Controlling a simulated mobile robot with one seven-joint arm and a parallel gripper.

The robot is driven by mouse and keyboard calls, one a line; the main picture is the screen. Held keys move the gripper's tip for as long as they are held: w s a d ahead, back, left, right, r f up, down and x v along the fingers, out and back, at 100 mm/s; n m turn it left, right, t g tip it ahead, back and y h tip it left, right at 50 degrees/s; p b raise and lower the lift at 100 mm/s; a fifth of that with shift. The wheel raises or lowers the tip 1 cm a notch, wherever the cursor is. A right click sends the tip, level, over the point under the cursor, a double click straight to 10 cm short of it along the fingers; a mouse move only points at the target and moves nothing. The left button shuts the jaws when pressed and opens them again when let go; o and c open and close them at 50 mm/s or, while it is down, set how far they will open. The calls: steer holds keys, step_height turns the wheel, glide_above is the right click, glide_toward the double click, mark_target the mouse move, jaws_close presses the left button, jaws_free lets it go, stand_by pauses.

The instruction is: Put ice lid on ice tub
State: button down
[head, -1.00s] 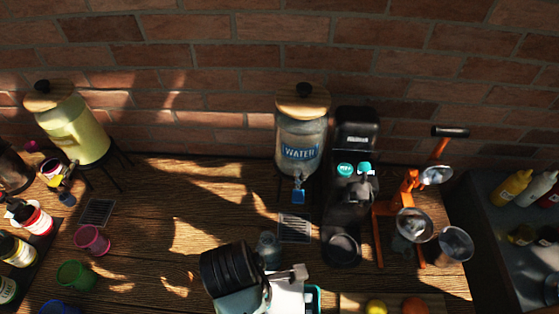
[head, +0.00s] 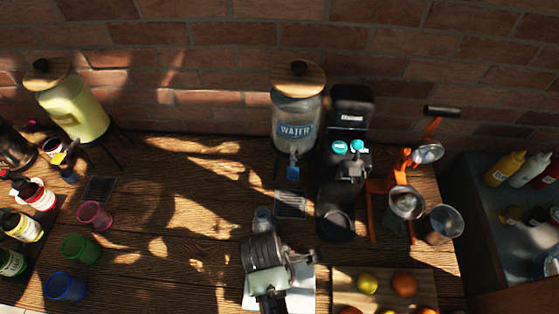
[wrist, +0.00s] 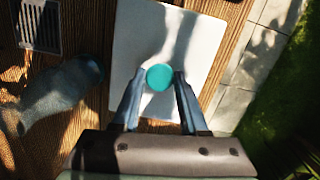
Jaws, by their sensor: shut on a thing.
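The ice lid (wrist: 140,45) is a white rectangular plate with a round teal knob. In the wrist view my gripper (wrist: 158,84) is shut on the knob, one finger on each side. In the head view the lid's white edge (head: 308,290) shows beside my gripper (head: 268,302) at the bottom centre, and my wrist covers much of it. The ice tub is not visible, hidden under the lid or my arm. I cannot tell whether the lid touches the tub.
A clear glass vessel (wrist: 55,95) is close left of the lid in the wrist view. A cutting board (head: 345,296) with fruit lies just right of it. The water dispenser (head: 297,115) and black coffee machine (head: 345,170) stand behind. Coloured cups (head: 80,248) stand left.

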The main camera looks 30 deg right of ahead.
steer(key=shift+f, duration=0.6)
steer(key=shift+f, duration=0.4)
steer(key=shift+c, duration=2.2)
jaws_free()
step_height(320, 180, up, 13)
steer(key=a+p, duration=0.1)
steer(key=shift+w+a, duration=0.15)
steer(key=shift+w, duration=0.2)
steer(key=shift+f, duration=0.1)
